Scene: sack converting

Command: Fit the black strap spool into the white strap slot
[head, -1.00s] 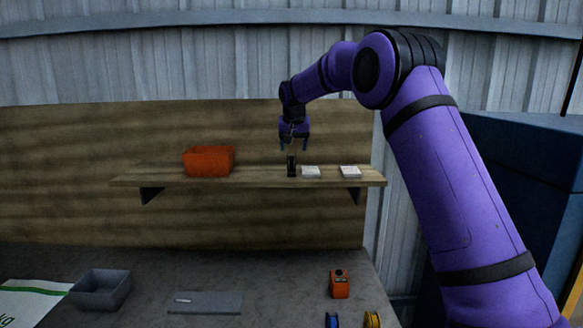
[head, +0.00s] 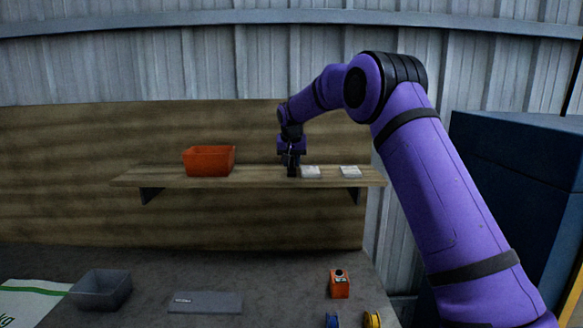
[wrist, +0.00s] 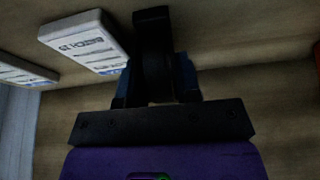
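The black strap spool (head: 291,172) stands upright on the wall shelf, left of two white labelled blocks. My gripper (head: 291,160) is lowered over it, pointing down. In the wrist view the dark spool (wrist: 152,50) stands between the two fingers of my gripper (wrist: 155,80), one finger on each side. The picture is too dark to tell whether the fingers press on it. I cannot make out a white strap slot in either view.
On the shelf (head: 240,181), an orange bin (head: 209,160) stands left and white blocks (head: 311,172) stand close right of the spool. On the bench below are a grey bin (head: 101,290), a grey plate (head: 206,302), an orange device (head: 340,284), and a yellow spool (head: 372,320).

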